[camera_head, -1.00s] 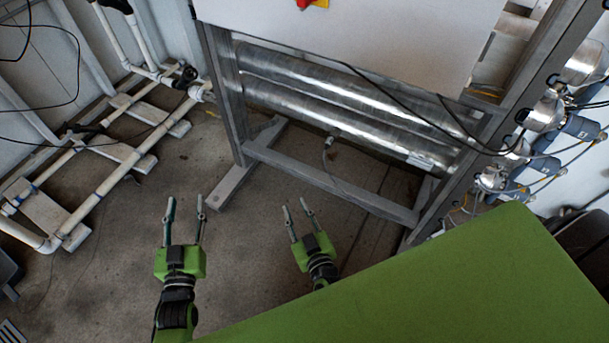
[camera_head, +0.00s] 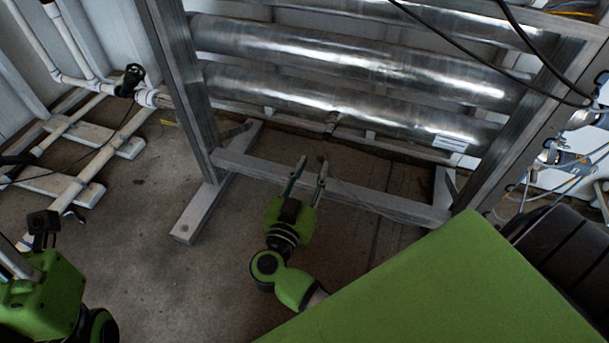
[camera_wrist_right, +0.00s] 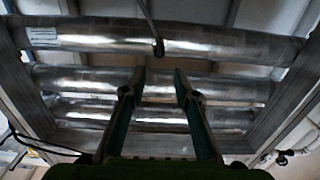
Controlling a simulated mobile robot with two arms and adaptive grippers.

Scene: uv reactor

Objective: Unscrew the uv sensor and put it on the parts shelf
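The uv sensor appears to be the small fitting (camera_head: 332,122) on the lowest shiny reactor tube in the head view. In the right wrist view it is the small dark piece (camera_wrist_right: 158,47) with a thin cable, against the tube (camera_wrist_right: 210,40). My right gripper (camera_head: 312,165) is open and empty, just below the sensor in the head view, apart from it. Its two fingers (camera_wrist_right: 160,82) point toward the tubes in the wrist view. My left gripper (camera_head: 35,270) is partly cut off at the left edge; its finger gap is unclear. I cannot identify a parts shelf.
A metal frame surrounds the tubes, with a left post (camera_head: 185,90) and a low crossbar (camera_head: 350,195) near my right gripper. White pipes (camera_head: 100,145) stand at left. Black cables (camera_head: 470,50) hang at upper right. Bare floor (camera_head: 150,240) lies between the grippers.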

